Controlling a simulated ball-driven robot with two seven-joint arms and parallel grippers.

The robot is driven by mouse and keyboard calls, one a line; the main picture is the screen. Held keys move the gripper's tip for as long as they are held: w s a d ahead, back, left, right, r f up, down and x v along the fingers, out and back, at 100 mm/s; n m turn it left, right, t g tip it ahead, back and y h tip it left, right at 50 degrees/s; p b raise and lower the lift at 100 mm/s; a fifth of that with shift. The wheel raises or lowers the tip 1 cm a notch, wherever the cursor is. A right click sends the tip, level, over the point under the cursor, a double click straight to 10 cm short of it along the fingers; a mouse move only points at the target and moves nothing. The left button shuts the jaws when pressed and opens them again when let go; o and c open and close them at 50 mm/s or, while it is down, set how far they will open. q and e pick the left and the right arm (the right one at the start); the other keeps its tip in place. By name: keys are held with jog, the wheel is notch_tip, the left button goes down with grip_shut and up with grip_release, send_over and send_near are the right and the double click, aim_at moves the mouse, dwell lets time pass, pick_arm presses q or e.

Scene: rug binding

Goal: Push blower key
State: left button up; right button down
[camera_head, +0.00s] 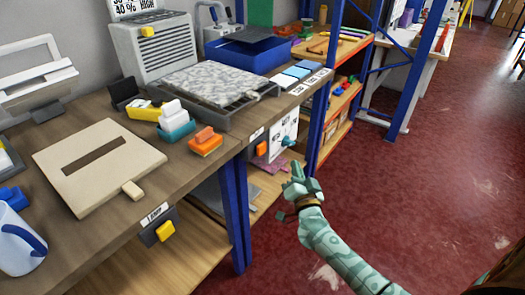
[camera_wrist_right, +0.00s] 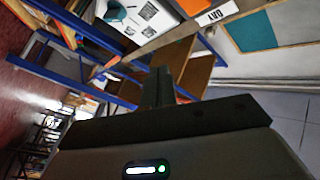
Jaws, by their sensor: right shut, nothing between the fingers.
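A small orange key (camera_head: 262,148) sits under a white label on the workbench's front edge, partly against a white sheet behind it. The label is too small to read, so I cannot tell if this is the blower key. A yellow key (camera_head: 166,230) on a dark mount hangs under a label reading LAMP. My right gripper (camera_head: 295,168) is shut and empty, to the right of the orange key and apart from it in the picture. In the right wrist view its closed fingers (camera_wrist_right: 158,86) touch nothing. My left gripper is not in view.
A grey louvred box (camera_head: 155,47) with a yellow button stands on the workbench (camera_head: 100,108). Blue rack posts (camera_head: 321,115) rise beyond my right gripper. Shelves sit below the bench. The red floor (camera_head: 420,190) to the right is clear.

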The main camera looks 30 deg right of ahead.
pick_arm(q)
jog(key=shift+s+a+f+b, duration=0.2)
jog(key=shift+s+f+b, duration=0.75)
jog(key=shift+b, duration=0.35)
pick_arm(e)
send_near(265, 147)
jog(key=shift+w+d+r, duration=0.15)
jog(key=shift+w+d, duration=0.7)
jog(key=shift+w, duration=0.25)
jog(key=shift+w+d+r, duration=0.1)
jog(key=shift+w+d, duration=0.8)
jog(key=shift+w, duration=0.2)
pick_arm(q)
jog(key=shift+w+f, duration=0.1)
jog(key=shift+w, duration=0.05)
pick_arm(e)
jog(key=shift+w+a, duration=0.15)
jog(key=shift+w, duration=0.2)
jog(key=shift+w+a, duration=0.2)
jog(key=shift+w, duration=0.3)
jog(key=shift+r, duration=0.1)
pick_arm(q)
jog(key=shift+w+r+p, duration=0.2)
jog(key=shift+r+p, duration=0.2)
jog(key=shift+p, duration=0.1)
pick_arm(e)
jog(key=shift+s+d, duration=0.15)
jog(key=shift+s, duration=0.3)
jog(key=shift+s+d, duration=0.2)
jog(key=shift+s, duration=0.25)
